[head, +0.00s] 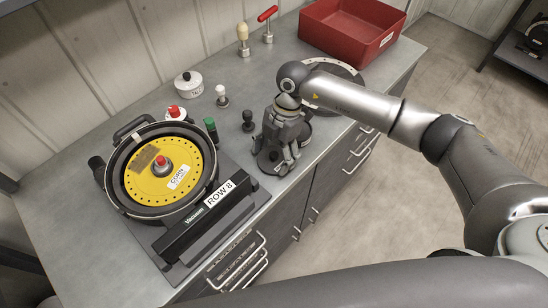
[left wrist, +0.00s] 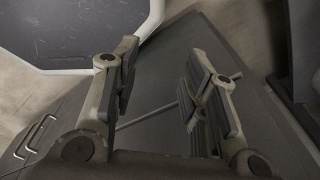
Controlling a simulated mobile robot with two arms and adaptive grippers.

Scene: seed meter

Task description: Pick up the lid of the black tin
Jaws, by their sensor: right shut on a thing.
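My right gripper (head: 285,158) points down at the right part of the bench, with its fingers shut on the lid of the black tin. The dark round tin (head: 268,162) shows only in part beside and below the fingers, which hide most of the lid and its grip. I cannot tell whether the lid is apart from the tin. My left gripper (left wrist: 160,78) is open and empty in the left wrist view, and it does not show in the head view.
The seed meter with its yellow disc (head: 137,187) stands left of the gripper, behind the black ROW 8 bar (head: 207,214). A white lidded pot (head: 189,88), a small black-knobbed tool (head: 248,121) and a red bin (head: 350,37) stand farther back. The bench's front edge is close to the tin.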

